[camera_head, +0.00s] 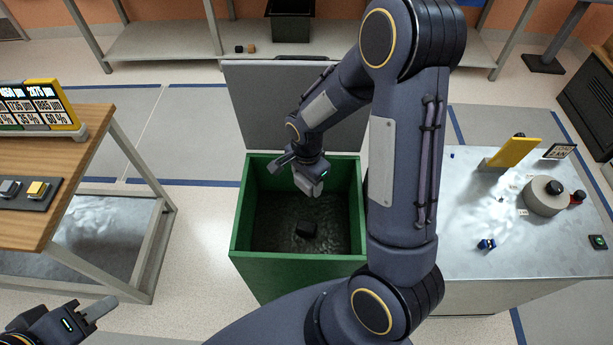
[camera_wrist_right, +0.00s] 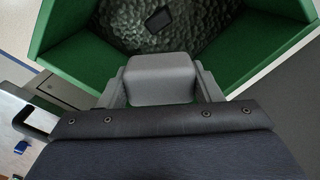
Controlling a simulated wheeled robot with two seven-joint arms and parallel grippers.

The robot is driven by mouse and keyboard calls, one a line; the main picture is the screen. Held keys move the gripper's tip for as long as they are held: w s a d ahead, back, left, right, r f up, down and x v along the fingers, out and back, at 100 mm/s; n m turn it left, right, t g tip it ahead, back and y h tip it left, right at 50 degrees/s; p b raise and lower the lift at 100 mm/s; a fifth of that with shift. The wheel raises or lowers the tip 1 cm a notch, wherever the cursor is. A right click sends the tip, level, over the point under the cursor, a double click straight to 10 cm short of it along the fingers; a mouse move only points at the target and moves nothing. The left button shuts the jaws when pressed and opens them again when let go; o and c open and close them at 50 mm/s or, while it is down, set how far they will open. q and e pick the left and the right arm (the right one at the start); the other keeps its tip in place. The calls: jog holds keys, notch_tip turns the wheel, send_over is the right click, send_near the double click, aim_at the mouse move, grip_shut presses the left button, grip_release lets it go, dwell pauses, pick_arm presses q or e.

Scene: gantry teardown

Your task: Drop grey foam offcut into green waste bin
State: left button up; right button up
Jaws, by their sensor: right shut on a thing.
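The green waste bin (camera_head: 242,225) stands open in the middle of the head view, its grey lid (camera_head: 290,105) tipped up behind it. My right gripper (camera_head: 302,172) hangs over the bin's opening, towards its back. In the right wrist view the gripper (camera_wrist_right: 160,88) is shut on the grey foam offcut (camera_wrist_right: 160,78), a block held between the two fingers, with the bin (camera_wrist_right: 85,65) beyond it. In the head view the offcut is hard to tell from the fingers. My left gripper (camera_head: 88,312) is at the lower left, away from the bin; its jaw opening is unclear.
A small black block (camera_head: 306,229) lies on the bin's dark lumpy inside. A metal-topped table (camera_head: 470,225) at right carries a yellow upright piece (camera_head: 515,153), a round canister (camera_head: 545,196) and small parts. A wooden workbench (camera_head: 50,165) stands at left. Floor shows between workbench and bin.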

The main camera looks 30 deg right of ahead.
notch_tip(320, 180, down, 2)
jog(key=shift+f+b, duration=0.25)
jog(key=shift+b, duration=0.25)
jog(key=o, duration=1)
jog(key=shift+r, duration=3.95)
jog(key=shift+r, duration=0.15)
jog(key=s+a+r+n+t+y, duration=0.1)
jog(key=s+r+n+t, duration=0.1)
jog(key=s+r+n, duration=0.2)
jog(key=s+a+r+n+t+y, duration=0.1)
jog(key=s+r+n, duration=0.3)
jog(key=s, duration=0.3)
jog(key=s+a+r+n+t+y, duration=0.1)
jog(key=s+a+r+n+t, duration=0.1)
jog(key=s+r+n, duration=0.2)
jog(key=shift+s+a+r+n+t+y, duration=0.1)
jog(key=shift+s+r+n+t+y, duration=0.1)
jog(key=shift+s+n, duration=0.3)
jog(key=shift+s+r+n+t+y, duration=0.1)
jog(key=shift+s+n+y, duration=0.1)
jog(key=shift+s+n, duration=0.25)
